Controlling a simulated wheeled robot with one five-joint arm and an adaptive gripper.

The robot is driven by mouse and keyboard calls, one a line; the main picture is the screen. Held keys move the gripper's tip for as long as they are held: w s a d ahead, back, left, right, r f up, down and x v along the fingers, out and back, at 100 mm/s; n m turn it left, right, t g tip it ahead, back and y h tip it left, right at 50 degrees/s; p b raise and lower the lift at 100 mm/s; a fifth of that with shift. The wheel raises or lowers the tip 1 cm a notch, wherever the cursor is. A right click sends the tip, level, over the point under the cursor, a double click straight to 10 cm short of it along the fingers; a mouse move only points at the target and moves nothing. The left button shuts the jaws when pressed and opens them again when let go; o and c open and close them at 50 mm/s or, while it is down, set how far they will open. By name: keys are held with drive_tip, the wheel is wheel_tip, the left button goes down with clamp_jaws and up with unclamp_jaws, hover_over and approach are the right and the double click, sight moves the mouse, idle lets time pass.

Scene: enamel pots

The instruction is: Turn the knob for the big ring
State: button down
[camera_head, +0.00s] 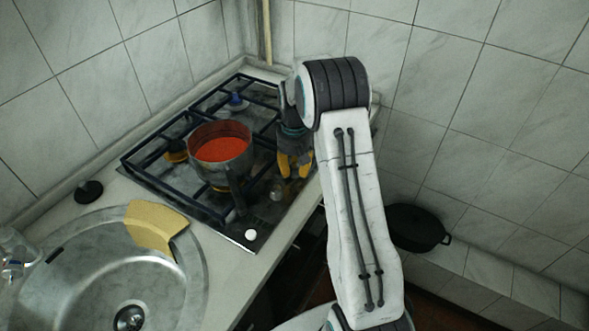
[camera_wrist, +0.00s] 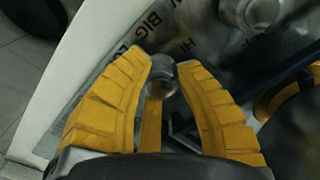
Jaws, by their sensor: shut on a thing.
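The gas hob (camera_head: 246,243) has a metal front strip with knobs. In the wrist view a grey metal knob (camera_wrist: 163,80) sits between the yellow fingertips of my gripper (camera_wrist: 166,68). The printed word "BIG" and a "HI" mark are on the panel close to it. The fingers are closed on this knob, and its lower part is partly hidden by them. In the head view my gripper (camera_head: 294,170) points down at the hob's right edge, and the held knob cannot be made out there. A second metal knob (camera_wrist: 257,10) is at the top of the wrist view.
A pot of red liquid (camera_head: 220,150) stands on the dark grate, its handle pointing towards the front edge. A sink (camera_head: 95,275) with a yellow cloth (camera_head: 152,227) is at left. A black pan (camera_head: 416,227) is low at right. Tiled walls close the back and right.

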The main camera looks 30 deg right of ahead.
sight(294, 166)
drive_tip(key=shift+n, duration=0.6)
drive_tip(key=c, duration=0.8)
unclamp_jaws()
wheel_tip(294, 166, up, 12)
idle(0.8)
